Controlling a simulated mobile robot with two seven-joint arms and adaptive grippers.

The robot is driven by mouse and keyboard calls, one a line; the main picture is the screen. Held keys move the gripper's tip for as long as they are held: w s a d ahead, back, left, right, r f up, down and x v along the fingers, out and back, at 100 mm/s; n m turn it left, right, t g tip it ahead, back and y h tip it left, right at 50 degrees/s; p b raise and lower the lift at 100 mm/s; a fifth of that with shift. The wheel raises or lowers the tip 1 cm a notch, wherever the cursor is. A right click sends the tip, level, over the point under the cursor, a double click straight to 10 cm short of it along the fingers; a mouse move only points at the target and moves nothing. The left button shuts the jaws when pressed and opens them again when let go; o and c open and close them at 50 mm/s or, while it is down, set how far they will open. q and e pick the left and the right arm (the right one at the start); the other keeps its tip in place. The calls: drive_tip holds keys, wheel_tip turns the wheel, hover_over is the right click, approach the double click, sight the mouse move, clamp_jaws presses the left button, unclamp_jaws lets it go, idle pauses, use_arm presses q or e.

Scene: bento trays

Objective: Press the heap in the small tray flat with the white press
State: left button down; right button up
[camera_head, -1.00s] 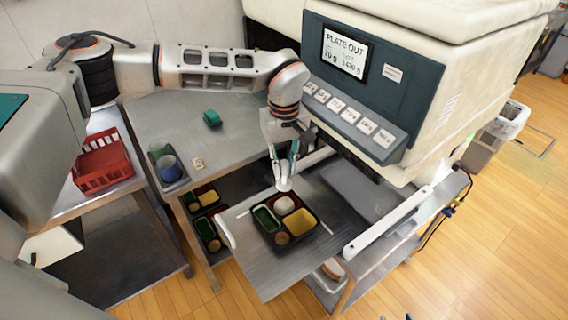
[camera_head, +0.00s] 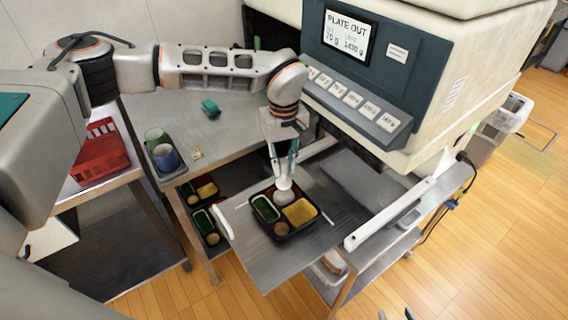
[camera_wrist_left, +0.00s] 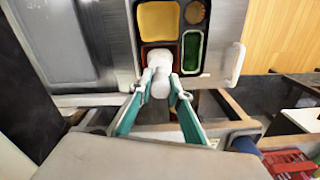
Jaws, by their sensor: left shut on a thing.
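My left gripper (camera_head: 284,178) is shut on the white press (camera_head: 284,194), which also shows between its fingers in the left wrist view (camera_wrist_left: 160,84). The press is upright over the far compartment of the black small tray (camera_head: 277,238), and its lower end meets or nearly meets what is there. The heap is mostly hidden under the press; a reddish-brown patch (camera_wrist_left: 160,54) shows beside it in the wrist view. Other compartments hold green, yellow and brown food. Two separated dark tips of my right gripper (camera_head: 396,314) show at the bottom edge, empty.
The tray stands on a metal shelf (camera_head: 262,262) in front of the dispenser with the screen (camera_head: 347,36). White rails (camera_head: 388,217) flank it. More filled trays (camera_head: 205,228) stand lower left. Cups (camera_head: 165,157), a green item (camera_head: 210,108) and a red basket (camera_head: 100,152) lie further left.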

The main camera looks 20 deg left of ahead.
sight(284, 182)
use_arm(q)
drive_tip(key=shift+f, duration=0.7)
drive_tip(key=shift+f+b, duration=0.7)
drive_tip(key=shift+f, duration=0.3)
idle(0.3)
drive_tip(key=shift+f, duration=0.15)
idle(0.7)
drive_tip(key=shift+f, duration=0.15)
idle(0.5)
drive_tip(key=shift+f+p, duration=0.45)
drive_tip(key=shift+p, duration=0.1)
idle(1.5)
drive_tip(key=shift+f, duration=0.1)
idle(0.7)
drive_tip(key=shift+r+p, duration=2.1)
drive_tip(key=shift+r, duration=0.85)
drive_tip(key=shift+r+p, duration=0.85)
drive_tip(key=shift+r, duration=0.3)
